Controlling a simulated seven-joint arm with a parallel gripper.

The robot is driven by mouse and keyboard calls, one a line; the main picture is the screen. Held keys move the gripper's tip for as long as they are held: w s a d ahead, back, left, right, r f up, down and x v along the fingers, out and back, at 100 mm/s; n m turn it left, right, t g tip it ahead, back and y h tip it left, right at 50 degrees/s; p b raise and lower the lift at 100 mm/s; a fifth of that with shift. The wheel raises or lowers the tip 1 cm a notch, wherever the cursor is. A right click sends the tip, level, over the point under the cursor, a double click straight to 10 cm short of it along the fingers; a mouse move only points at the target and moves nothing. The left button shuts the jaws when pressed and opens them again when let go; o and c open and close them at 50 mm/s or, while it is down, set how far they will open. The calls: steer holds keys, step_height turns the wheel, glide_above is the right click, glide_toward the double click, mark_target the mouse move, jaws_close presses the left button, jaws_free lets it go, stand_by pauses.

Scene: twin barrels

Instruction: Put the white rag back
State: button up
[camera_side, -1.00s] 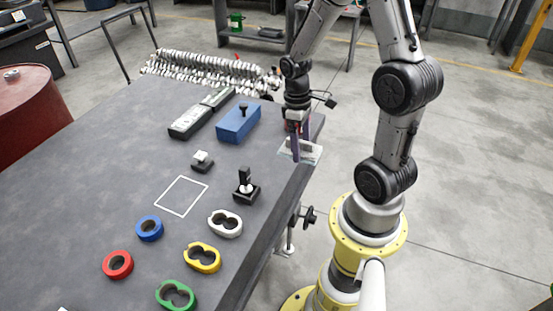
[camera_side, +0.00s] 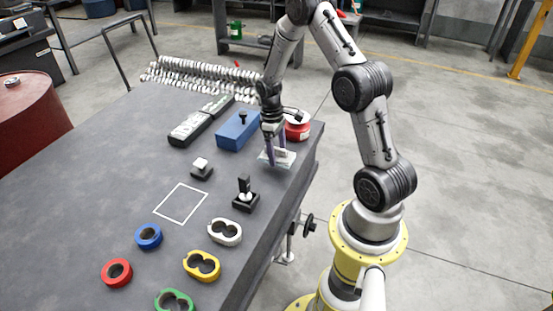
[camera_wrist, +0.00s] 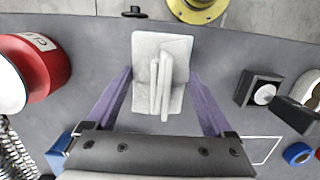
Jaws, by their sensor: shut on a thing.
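The white rag (camera_side: 287,156) is a pale, flat piece with raised folds in its middle, seen near the table's right edge. It also shows in the wrist view (camera_wrist: 145,45), between the purple fingers. My gripper (camera_side: 275,160) points down and is shut on the rag; it also shows in the wrist view (camera_wrist: 162,75). Whether the rag's underside touches the table is hard to tell. A white square outline (camera_side: 181,203) is marked on the grey tabletop and is empty.
A red can (camera_side: 297,132) and blue block (camera_side: 238,130) stand behind my gripper. A black stand (camera_side: 245,197) and a small dark block with a white top (camera_side: 201,169) are nearer the outline. Colored rings, such as the blue one (camera_side: 148,237), lie toward the front.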

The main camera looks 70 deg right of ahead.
steer(key=shift+w+d+f, duration=0.15)
steer(key=shift+w+f, duration=0.05)
steer(key=shift+f, duration=1.65)
steer(key=shift+f, duration=0.2)
steer(key=o, duration=1.2)
steer(key=shift+r, duration=0.1)
